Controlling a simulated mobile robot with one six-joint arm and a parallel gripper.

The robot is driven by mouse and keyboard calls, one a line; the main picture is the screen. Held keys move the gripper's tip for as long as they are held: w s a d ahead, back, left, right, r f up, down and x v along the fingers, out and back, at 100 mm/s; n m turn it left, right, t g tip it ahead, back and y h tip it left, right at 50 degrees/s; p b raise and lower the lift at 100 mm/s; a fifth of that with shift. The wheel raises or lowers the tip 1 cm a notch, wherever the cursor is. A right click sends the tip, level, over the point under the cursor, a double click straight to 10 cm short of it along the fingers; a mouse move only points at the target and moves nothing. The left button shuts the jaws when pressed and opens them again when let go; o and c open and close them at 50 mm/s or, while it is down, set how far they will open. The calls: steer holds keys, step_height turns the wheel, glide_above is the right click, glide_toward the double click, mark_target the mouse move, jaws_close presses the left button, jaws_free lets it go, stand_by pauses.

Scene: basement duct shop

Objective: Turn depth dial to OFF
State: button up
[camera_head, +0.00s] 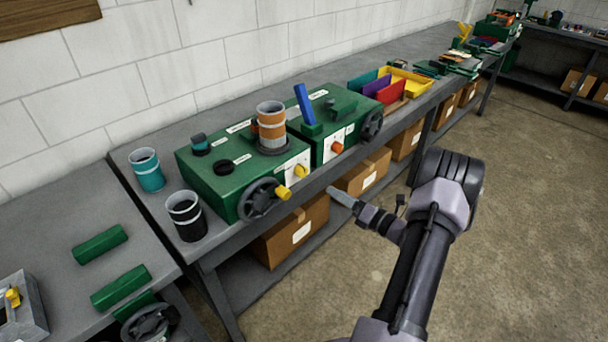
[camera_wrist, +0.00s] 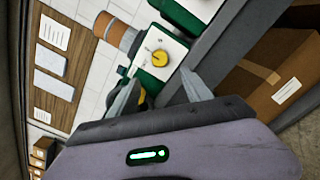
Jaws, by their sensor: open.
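A yellow dial (camera_head: 300,170) sits on a white panel on the front of the left green machine (camera_head: 222,182). In the wrist view the yellow dial (camera_wrist: 160,58) is ahead, beyond the fingertips, with small marks around it that I cannot read clearly. An orange dial (camera_head: 337,147) is on a white panel of the right green machine (camera_head: 360,118). I cannot read which one is labelled depth. My gripper (camera_head: 342,197) is open and empty, in front of the bench and apart from the yellow dial. Its two fingers (camera_wrist: 160,92) show apart in the wrist view.
A black handwheel (camera_head: 262,200) with a yellow handle (camera_head: 283,192) sticks out left of the yellow dial. An orange-and-white striped can (camera_head: 271,125) stands on the left machine. Cardboard boxes (camera_head: 292,230) sit on the shelf below. The floor in front is clear.

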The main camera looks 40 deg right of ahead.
mark_target(305, 173)
steer(key=w, duration=0.4)
steer(key=w+b, duration=0.1)
steer(key=w, duration=0.4)
steer(key=w+a+b, duration=0.1)
steer(key=w, duration=0.3)
steer(key=shift+w, duration=0.35)
jaws_close()
steer(key=shift+n+b, duration=0.3)
steer(key=n+b, duration=0.3)
steer(key=n, duration=0.2)
steer(key=shift+f, duration=0.2)
steer(key=n+b, duration=0.2)
steer(key=n, duration=0.1)
steer(key=shift+n, duration=0.3)
steer(key=shift+r+n+b, duration=0.15)
steer(key=shift+n+b, duration=1.1)
steer(key=shift+n, duration=0.05)
